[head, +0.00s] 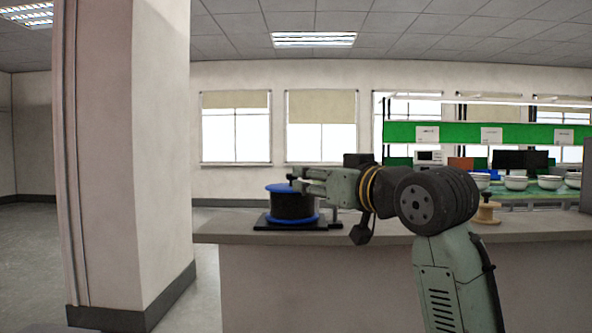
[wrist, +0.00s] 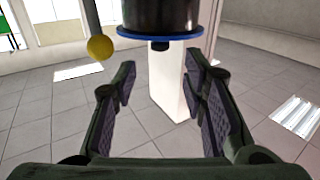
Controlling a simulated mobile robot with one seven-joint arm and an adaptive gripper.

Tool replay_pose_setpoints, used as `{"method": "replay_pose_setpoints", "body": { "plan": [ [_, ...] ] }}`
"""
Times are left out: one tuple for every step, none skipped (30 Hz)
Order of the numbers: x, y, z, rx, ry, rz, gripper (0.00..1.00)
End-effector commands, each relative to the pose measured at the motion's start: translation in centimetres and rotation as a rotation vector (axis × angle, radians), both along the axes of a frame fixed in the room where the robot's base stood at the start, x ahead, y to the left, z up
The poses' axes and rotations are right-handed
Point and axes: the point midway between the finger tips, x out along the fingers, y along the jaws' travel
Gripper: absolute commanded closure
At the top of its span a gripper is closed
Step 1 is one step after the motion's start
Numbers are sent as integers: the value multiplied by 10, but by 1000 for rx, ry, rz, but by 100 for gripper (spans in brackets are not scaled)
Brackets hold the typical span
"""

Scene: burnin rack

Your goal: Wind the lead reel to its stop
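The lead reel (head: 291,205) is a black drum with blue flanges, on a black base on the bench at the middle of the head view. A small dark crank knob (head: 291,178) stands on its top flange. In the wrist view, which looks upside down, the reel (wrist: 160,15) is at the top edge and the knob (wrist: 160,45) shows against its blue flange. My gripper (head: 302,180) is at the height of the reel's top, at its right side. In the wrist view my gripper (wrist: 160,72) is open and empty, with the knob just beyond and between its fingertips; contact is not visible.
A post with a yellow ball (wrist: 100,47) stands beside the reel. A wooden spool (head: 487,210) is on the bench (head: 330,238) to the right. White bowls (head: 516,183) and a green shelf (head: 460,133) are behind. A thick pillar (head: 130,150) stands at left.

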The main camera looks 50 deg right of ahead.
Motion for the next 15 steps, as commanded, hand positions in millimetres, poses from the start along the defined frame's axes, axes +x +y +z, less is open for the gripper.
{"method": "replay_pose_setpoints", "body": {
  "plan": [
    [10,-4,3,3,2,1,61],
    [16,-5,3,2,2,2,61],
    [23,-8,3,2,2,2,61],
    [28,-10,3,2,2,1,61],
    [33,-12,3,2,2,1,61],
    [39,-14,3,2,2,0,61],
    [43,-16,3,1,1,0,61],
    [47,-17,3,1,1,0,61],
    [51,-19,3,1,1,0,61],
    [54,-20,2,0,0,0,61],
    [57,-20,2,0,1,0,61],
    [59,-21,2,0,0,0,61],
    [61,-22,1,0,0,0,61],
    [62,-22,1,0,-1,0,61],
    [63,-23,1,0,-1,0,61]
  ]
}}
